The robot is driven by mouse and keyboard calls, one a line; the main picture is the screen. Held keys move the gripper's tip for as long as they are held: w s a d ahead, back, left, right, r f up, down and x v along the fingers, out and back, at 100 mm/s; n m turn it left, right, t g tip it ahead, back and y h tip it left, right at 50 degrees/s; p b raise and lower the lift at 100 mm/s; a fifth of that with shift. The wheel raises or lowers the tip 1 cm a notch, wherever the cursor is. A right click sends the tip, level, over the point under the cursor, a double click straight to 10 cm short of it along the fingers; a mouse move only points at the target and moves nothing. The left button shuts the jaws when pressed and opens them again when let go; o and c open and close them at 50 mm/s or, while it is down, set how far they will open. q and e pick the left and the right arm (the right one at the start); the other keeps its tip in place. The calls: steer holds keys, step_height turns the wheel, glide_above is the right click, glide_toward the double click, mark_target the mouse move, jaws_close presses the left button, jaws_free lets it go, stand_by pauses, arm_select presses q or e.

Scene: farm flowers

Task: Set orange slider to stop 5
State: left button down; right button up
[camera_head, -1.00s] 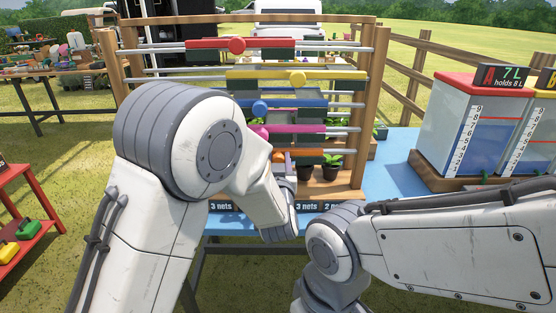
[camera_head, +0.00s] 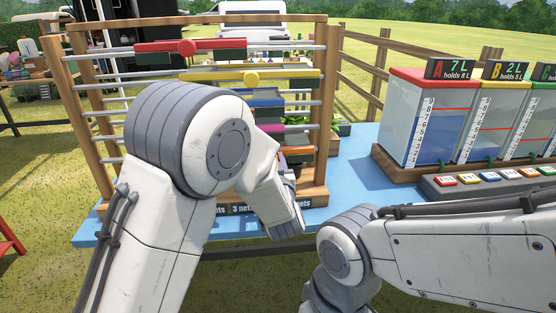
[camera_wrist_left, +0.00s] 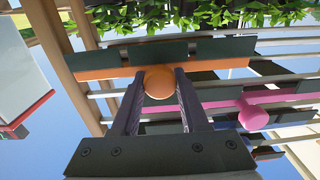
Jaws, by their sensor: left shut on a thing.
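The orange slider (camera_head: 298,151) is on the lowest visible rail of the wooden rack, close to its right post; my left arm hides most of it in the head view. In the left wrist view, its orange bar (camera_wrist_left: 105,73) ends near a wooden post. Its round orange knob (camera_wrist_left: 158,86) sits between the two fingers of my left gripper (camera_wrist_left: 160,80), which is shut on it. The left fingers are hidden in the head view. The stop marks cannot be read. My right gripper is out of view.
Red (camera_head: 187,47), yellow (camera_head: 251,78), blue (camera_head: 268,103) and pink sliders (camera_wrist_left: 252,116) are on other rails. Water tanks (camera_head: 430,125) and coloured buttons (camera_head: 490,177) stand right of the rack. Leaves (camera_wrist_left: 190,15) lie close beyond the orange bar. Blue table (camera_head: 350,170) is bare between rack and tanks.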

arm_select(q)
steer(key=shift+d, duration=0.25)
steer(key=shift+c, duration=2.2)
jaws_free()
steer(key=shift+d, duration=0.15)
steer(key=shift+s, duration=0.15)
steer(key=s+d, duration=0.1)
steer(key=s, duration=0.9)
steer(key=shift+d+b, duration=0.15)
steer(key=shift+b, duration=0.15)
